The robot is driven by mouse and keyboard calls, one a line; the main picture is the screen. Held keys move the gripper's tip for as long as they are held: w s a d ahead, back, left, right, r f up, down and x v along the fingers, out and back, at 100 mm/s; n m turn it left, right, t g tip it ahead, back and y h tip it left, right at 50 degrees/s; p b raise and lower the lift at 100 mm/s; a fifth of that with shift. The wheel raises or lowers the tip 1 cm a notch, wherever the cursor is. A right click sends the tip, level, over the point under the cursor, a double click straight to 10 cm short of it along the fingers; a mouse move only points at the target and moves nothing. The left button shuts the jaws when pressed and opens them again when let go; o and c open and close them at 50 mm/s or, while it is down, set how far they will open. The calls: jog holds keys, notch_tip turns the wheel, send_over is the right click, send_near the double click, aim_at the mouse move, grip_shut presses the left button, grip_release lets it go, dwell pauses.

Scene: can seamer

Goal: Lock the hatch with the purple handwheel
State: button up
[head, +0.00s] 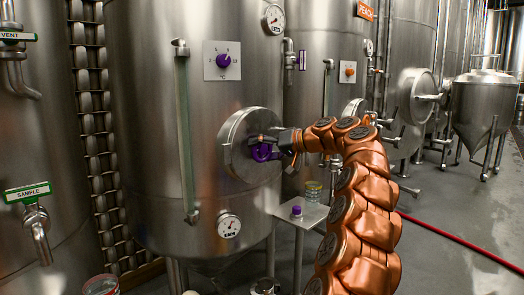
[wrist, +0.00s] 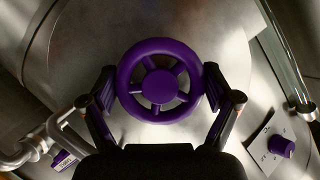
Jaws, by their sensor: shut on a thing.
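The purple handwheel (wrist: 160,82) sits face-on in the middle of the wrist view, in front of the round steel hatch (wrist: 95,40). In the head view the handwheel (head: 262,153) is at the centre of the hatch (head: 237,133) on the big tank, partly covered by my gripper. My gripper (wrist: 160,88) has one finger on each side of the wheel's rim and is shut on it. In the head view my gripper (head: 268,143) reaches the wheel from the right. The hatch lies against the tank wall; its latch is hidden.
A purple dial (head: 223,61) is above the hatch; it also shows in the wrist view (wrist: 281,146). A gauge (head: 229,226) is below the hatch. A red hose (head: 455,236) lies on the floor.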

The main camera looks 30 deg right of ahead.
jog(key=o, duration=0.9)
jog(key=v, duration=1.2)
